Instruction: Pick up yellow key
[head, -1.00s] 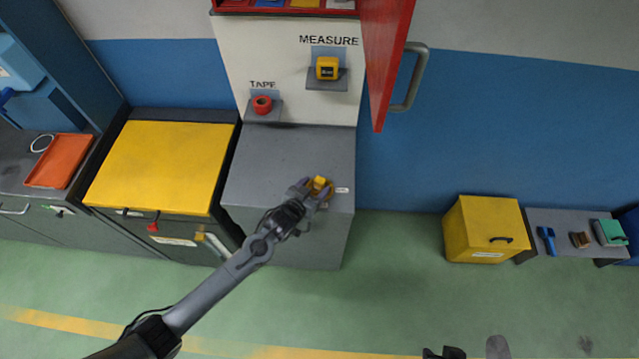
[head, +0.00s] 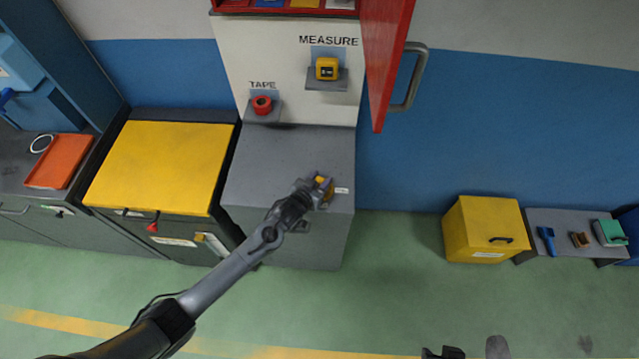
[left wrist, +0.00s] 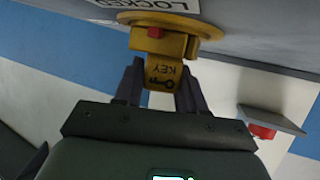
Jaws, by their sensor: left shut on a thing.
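The yellow key (left wrist: 163,72) shows in the left wrist view, marked KEY with a key symbol, its upper end at a yellow lock fitting (left wrist: 190,22) with a small red part. In the head view the yellow fitting (head: 328,190) is at the front right of the grey cabinet top (head: 280,155), beside a white label. My left gripper (head: 318,187) is at it and shut on the key; its fingers lie on either side of the key in the left wrist view (left wrist: 160,88). The key is largely hidden by the gripper in the head view.
A red door (head: 385,55) with a grey handle hangs open above the cabinet's right side. A tape roll (head: 262,105) and a yellow measure (head: 327,68) sit on small shelves behind. A yellow-topped cabinet (head: 160,165) stands left, a yellow box (head: 485,230) right.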

